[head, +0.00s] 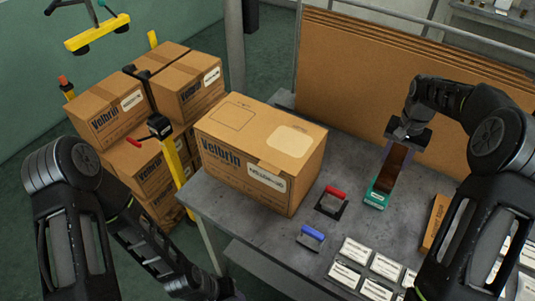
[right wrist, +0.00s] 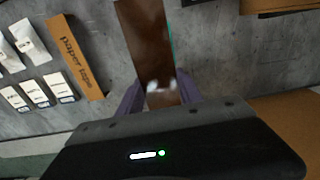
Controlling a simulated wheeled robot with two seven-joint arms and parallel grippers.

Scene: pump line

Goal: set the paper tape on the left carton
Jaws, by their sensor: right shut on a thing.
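A large brown carton (head: 247,165) stands closed on the left part of the grey table, with a pale patch on its top. My right gripper (head: 402,147) is at the table's right side, shut on a dark brown slab (head: 396,165). In the right wrist view the slab (right wrist: 146,45) runs between the fingertips (right wrist: 163,95). A teal holder (head: 377,195) with a label is at the slab's lower end; I cannot tell if they are joined. An orange-brown box (head: 435,222) lies to the right; its lettering in the right wrist view (right wrist: 75,57) reads "paper tape". My left gripper is out of view.
Several stacked cartons (head: 140,180) stand on the floor at left beside a yellow post (head: 178,165). Red-handled (head: 333,199) and blue-handled (head: 312,236) tools and several white packets (head: 355,250) lie on the table. Tall cardboard sheets (head: 350,70) stand behind.

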